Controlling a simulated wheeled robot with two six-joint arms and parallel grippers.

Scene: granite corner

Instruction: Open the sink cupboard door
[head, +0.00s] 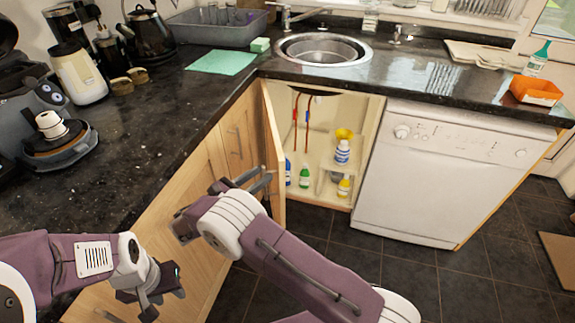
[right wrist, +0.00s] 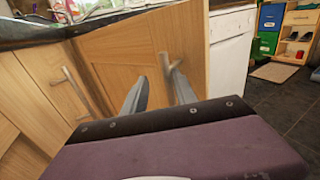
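The sink cupboard door (head: 273,150) stands swung open to the left, seen nearly edge-on in the head view. The cupboard (head: 318,125) is open below the sink, its inside visible. In the right wrist view the door's outer face (right wrist: 115,60) shows, with its bar handle (right wrist: 171,66) near the right edge. My right gripper (head: 266,178) is beside the door's lower part. Its two fingers (right wrist: 157,85) are apart with nothing between them; the right one overlaps the handle's lower end, contact unclear. My left gripper (head: 163,295) is low at the left, its finger gap unclear.
Bottles (head: 304,176) and a blue-white container (head: 342,152) stand inside the cupboard. A white dishwasher (head: 445,170) is to its right. An adjoining cupboard has its own handle (head: 237,141). The dark tiled floor (head: 400,265) in front is clear.

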